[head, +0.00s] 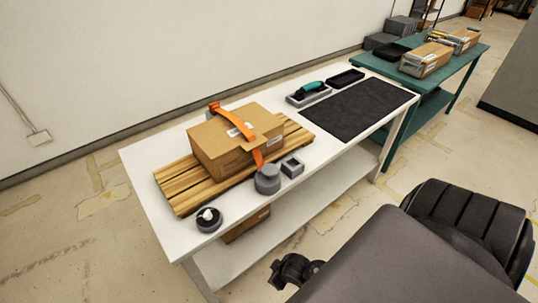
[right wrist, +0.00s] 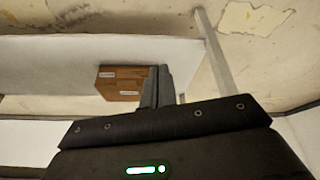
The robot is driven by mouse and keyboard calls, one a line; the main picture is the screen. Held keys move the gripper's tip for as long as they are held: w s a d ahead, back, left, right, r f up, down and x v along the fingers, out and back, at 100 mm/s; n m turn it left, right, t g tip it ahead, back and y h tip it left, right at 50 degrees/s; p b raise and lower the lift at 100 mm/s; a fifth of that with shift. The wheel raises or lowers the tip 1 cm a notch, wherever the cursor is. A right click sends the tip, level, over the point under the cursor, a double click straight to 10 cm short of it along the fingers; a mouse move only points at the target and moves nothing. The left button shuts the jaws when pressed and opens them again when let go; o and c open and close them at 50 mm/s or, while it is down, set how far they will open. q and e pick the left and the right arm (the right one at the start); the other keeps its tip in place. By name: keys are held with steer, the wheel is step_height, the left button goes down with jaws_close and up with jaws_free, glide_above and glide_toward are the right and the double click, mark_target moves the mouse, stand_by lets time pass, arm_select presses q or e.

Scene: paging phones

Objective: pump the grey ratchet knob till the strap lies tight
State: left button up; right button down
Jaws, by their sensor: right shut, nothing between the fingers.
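A brown carton (head: 220,150) sits on a slatted wooden pallet (head: 183,190) on the white table. An orange strap (head: 243,131) runs over the carton from its back edge and down the near side. The strap seems to bow off the carton's top; how slack it is is hard to tell. The grey ratchet knob (head: 267,180) stands at the strap's near lower end. In the right wrist view my right gripper (right wrist: 160,70) is shut and empty, with the table's lower shelf ahead. It is apart from the knob. My left gripper is out of view.
A small grey open box (head: 292,167) stands right of the knob. A round dark holder (head: 208,219) sits at the table's near left corner. A black mat (head: 360,108) covers the right end. A carton (right wrist: 122,82) lies on the lower shelf.

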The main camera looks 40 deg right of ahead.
steer(key=w+a+r+n+t+p, duration=0.15)
steer(key=w+r, duration=0.25)
steer(key=r, duration=0.8)
steer(key=w+r+n+t+b, duration=0.15)
steer(key=w+r, duration=0.35)
steer(key=r, duration=0.7)
step_height(320, 180, up, 22)
steer(key=f+n+t+y+p, duration=0.1)
steer(key=n, duration=0.4)
glide_above(273, 170)
steer(key=shift+w+r, duration=0.15)
steer(key=shift+r, duration=0.05)
step_height(273, 170, down, 8)
steer(key=b, duration=0.8)
steer(key=shift+f, duration=0.4)
